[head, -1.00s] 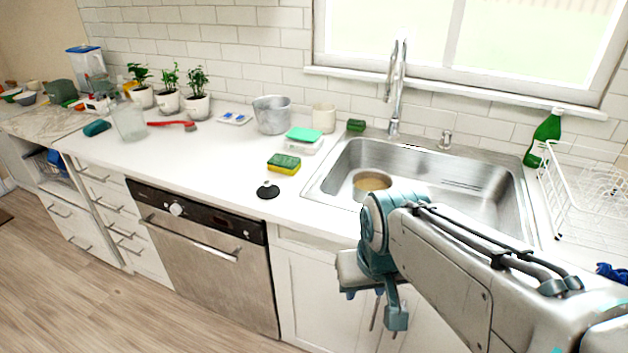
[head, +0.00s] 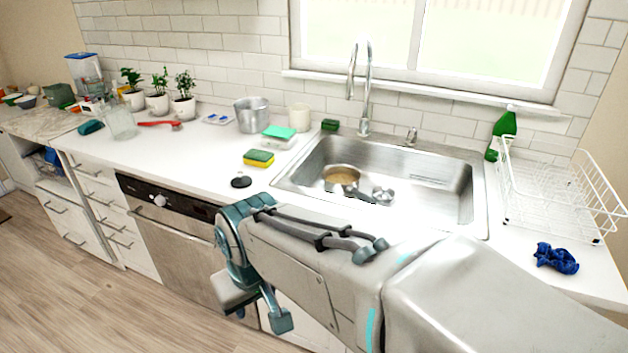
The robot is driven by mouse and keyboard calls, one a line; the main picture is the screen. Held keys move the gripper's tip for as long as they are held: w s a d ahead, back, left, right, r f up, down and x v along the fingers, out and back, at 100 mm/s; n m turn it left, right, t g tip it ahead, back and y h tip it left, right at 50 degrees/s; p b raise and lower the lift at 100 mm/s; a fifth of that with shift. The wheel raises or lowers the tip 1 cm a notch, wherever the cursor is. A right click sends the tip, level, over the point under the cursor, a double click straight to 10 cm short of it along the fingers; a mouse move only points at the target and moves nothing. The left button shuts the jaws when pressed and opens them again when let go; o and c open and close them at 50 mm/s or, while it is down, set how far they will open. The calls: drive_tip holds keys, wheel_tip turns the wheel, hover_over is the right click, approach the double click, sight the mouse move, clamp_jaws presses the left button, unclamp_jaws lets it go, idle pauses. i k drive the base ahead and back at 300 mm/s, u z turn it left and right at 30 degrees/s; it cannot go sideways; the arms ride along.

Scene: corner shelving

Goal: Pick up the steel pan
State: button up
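A round metal pan (head: 343,174) with a brownish inside sits in the left part of the sink basin. A shiny metal part (head: 378,194) lies just to its right; I cannot tell if it is the pan's handle or a separate thing. A tall grey metal pot (head: 251,115) stands on the counter behind the sponge. My gripper (head: 255,308) hangs low in front of the cabinets, below the counter edge and well apart from the pan and the pot. My arm covers its fingers partly, and its opening is not clear.
The sink (head: 456,192) has a tall faucet (head: 362,90) behind it. A yellow-green sponge (head: 258,158) and a black stopper (head: 241,181) lie left of it. A white dish rack (head: 545,190), green bottle (head: 504,130) and blue cloth (head: 556,258) are at right.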

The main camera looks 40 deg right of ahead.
sight(343, 181)
drive_tip(key=k, duration=0.5)
drive_tip(key=z, duration=0.8)
drive_tip(key=i, duration=0.55)
drive_tip(key=z, duration=0.05)
